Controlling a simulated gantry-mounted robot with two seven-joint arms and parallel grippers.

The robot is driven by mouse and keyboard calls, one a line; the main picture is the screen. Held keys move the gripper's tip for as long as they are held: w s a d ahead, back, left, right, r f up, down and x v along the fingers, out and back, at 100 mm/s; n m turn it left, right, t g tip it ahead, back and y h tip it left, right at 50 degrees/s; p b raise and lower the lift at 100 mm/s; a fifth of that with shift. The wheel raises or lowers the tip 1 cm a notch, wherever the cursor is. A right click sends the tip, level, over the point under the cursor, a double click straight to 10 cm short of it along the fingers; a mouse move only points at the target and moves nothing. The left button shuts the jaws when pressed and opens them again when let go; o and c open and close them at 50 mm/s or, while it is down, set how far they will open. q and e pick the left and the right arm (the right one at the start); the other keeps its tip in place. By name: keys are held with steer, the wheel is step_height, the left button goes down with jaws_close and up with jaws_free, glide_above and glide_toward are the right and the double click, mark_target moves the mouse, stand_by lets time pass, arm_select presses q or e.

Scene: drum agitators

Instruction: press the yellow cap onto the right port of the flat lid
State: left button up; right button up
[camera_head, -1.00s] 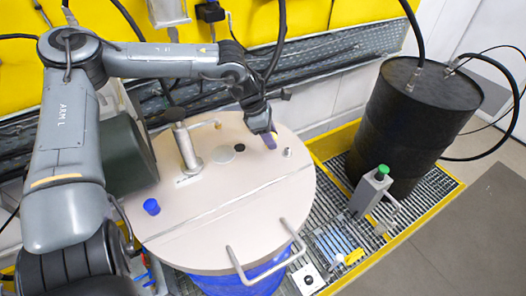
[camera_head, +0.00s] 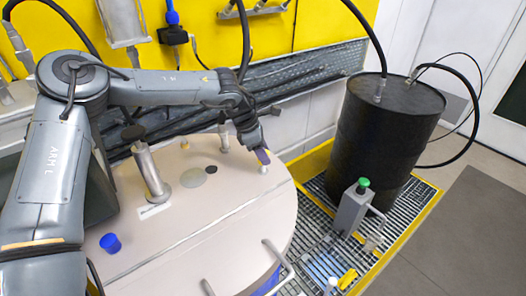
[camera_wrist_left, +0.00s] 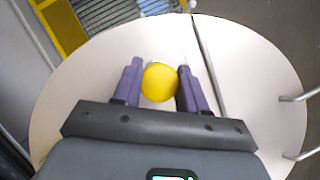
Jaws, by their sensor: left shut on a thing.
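The flat lid (camera_head: 215,225) is a wide beige disc on a drum. The right port (camera_head: 264,169) is a small pale stub near the lid's right edge. My left gripper (camera_head: 262,157) is directly over that port, its purple fingers pointing down. In the left wrist view the round yellow cap (camera_wrist_left: 160,83) sits between the purple fingers (camera_wrist_left: 159,88), with the lid (camera_wrist_left: 255,75) behind it. In the head view the fingers hide the cap, and I cannot tell whether it touches the port. My right gripper is not in view.
On the lid stand a metal post (camera_head: 151,172), a blue cap (camera_head: 110,243) and handles (camera_head: 279,262). A black drum (camera_head: 383,135) and a grey post with a green top (camera_head: 353,208) stand right. A yellow piece (camera_head: 348,279) lies on the grating.

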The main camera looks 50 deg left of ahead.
arm_select(q)
steer(key=shift+f+b, duration=0.45)
stand_by(0.6)
steer(key=shift+f, duration=0.15)
stand_by(0.4)
steer(key=shift+f+b, duration=0.9)
steer(key=shift+f, duration=0.1)
steer(key=shift+f+b, duration=0.3)
steer(key=shift+f, duration=0.15)
steer(key=shift+a+f, duration=0.1)
steer(key=shift+f, duration=0.1)
stand_by(0.7)
steer(key=o, duration=1.1)
steer(key=shift+c, duration=0.2)
